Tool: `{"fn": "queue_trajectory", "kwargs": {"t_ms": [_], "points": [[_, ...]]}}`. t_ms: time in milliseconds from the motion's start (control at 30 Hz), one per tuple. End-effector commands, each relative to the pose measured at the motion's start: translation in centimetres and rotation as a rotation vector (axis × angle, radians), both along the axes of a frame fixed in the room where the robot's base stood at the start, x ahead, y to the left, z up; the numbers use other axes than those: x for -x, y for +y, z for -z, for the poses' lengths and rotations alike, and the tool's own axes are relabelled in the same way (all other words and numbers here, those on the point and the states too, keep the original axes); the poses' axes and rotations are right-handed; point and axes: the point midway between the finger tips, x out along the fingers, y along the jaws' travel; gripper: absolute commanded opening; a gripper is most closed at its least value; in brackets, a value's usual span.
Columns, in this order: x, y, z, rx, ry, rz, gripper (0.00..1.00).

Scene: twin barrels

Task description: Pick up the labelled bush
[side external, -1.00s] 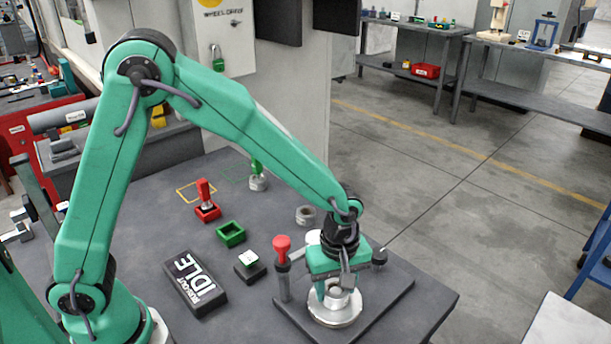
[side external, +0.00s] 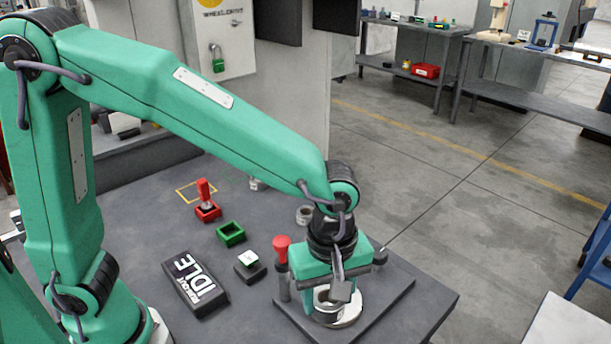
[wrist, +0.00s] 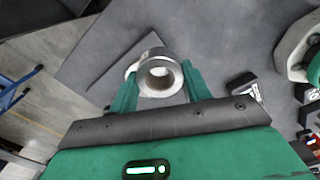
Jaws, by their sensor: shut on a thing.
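The bush is a short grey metal ring with an open bore, and it shows between my fingers in the wrist view (wrist: 160,76). In the side view the bush (side external: 325,302) is low in my gripper, over a round silver plate (side external: 352,318) on a dark base slab. My gripper (wrist: 158,84) is shut on it, one green finger on each side. In the side view my gripper (side external: 326,292) partly hides the bush. No label can be read on it. I cannot tell whether it touches the plate. A second grey ring (side external: 303,215) stands on the table farther back.
A sign reading "IDLE" (side external: 196,284), a button box (side external: 249,265), a green tray (side external: 230,233) and a red tray (side external: 207,212) lie to the left.

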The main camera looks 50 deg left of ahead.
Motion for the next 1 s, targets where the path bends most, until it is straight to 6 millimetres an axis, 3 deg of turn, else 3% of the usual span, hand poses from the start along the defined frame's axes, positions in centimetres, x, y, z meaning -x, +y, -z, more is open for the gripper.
{"fn": "queue_trajectory", "kwargs": {"t_ms": [300,1000], "points": [[1.6,-1.1,-1.2,0.0,-0.001,0.001,0.14],[1.5,-1.0,-1.3,0.0,-0.001,0.007,0.14]]}}
